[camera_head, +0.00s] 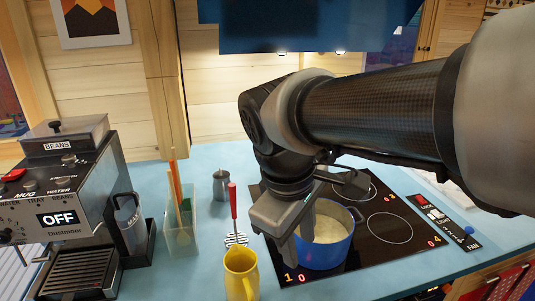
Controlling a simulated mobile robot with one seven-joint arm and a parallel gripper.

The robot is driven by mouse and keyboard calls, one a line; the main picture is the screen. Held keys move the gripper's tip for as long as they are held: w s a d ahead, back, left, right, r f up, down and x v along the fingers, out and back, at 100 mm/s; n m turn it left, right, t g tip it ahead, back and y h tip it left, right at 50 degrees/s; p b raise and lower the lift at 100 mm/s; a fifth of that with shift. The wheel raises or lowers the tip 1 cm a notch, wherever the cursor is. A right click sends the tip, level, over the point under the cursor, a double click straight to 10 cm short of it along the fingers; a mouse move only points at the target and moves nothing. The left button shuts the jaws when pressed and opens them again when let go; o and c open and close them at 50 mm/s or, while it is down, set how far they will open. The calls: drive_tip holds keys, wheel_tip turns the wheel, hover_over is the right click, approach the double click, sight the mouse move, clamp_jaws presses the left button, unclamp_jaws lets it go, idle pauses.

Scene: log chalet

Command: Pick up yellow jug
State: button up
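The yellow jug (240,275) stands on the blue counter at the bottom middle of the view. Its lower part is cut off by the picture's bottom edge. My gripper (297,238) points down over the left side of the blue pot (328,250), to the right of the jug and apart from it. Nothing shows held in it. The angle does not show clearly whether the fingers are apart or closed.
The pot stands on the black stove (392,262). A red-handled utensil (233,205) is behind the jug. A clear utensil holder (180,228) and a coffee machine (75,220) stand left. A grey metal container (221,185) is farther back. Counter left of the jug is bare.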

drive_tip(key=a+f+n+h+b, duration=0.1)
drive_tip(key=a+f+n+b, duration=0.1)
drive_tip(key=a+f+n, duration=0.35)
drive_tip(key=a+f+n+h+b, duration=0.1)
drive_tip(key=a+f+n+h, duration=0.15)
drive_tip(key=a+n, duration=0.55)
drive_tip(key=m+b, duration=0.2)
hover_over(238, 296)
drive_tip(key=s, duration=0.4)
wheel_tip(238, 296, down, 12)
drive_tip(key=shift+g+y, duration=0.4)
drive_tip(key=shift+y, duration=0.05)
drive_tip(key=shift+d+f+b, duration=0.1)
drive_tip(key=shift+d+f, duration=0.4)
drive_tip(key=shift+f, duration=0.25)
drive_tip(key=shift+d+f+b, duration=0.15)
drive_tip(key=shift+d+f, duration=0.35)
drive_tip(key=shift+f, duration=0.3)
drive_tip(key=shift+d+f+b, duration=0.1)
drive_tip(key=shift+d+f, duration=0.4)
drive_tip(key=shift+f, duration=0.25)
drive_tip(key=shift+c, duration=0.3)
clamp_jaws()
drive_tip(key=shift+w+r, duration=0.1)
